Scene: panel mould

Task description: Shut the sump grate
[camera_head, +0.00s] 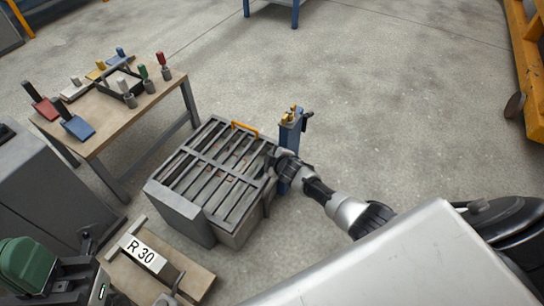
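The sump grate (207,172) is a dark grey slatted panel lying across the top of a grey box-shaped sump (182,217). It looks near level; I cannot tell whether it sits fully flush. An orange handle bar (245,129) is at its far edge. Reddish bits show dimly between the slats. My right gripper (272,161) is at the grate's right edge, its arm coming in from the right. Its fingers are small and dark against the grate, so I cannot tell whether they touch it or are open. My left gripper cannot be made out.
A blue post (290,137) with brass fittings stands close behind my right wrist. A workbench (125,118) with trowels and small tools is at upper left. A board with an "R 30" block (146,253) lies in front. Open concrete floor (390,110) extends behind and right.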

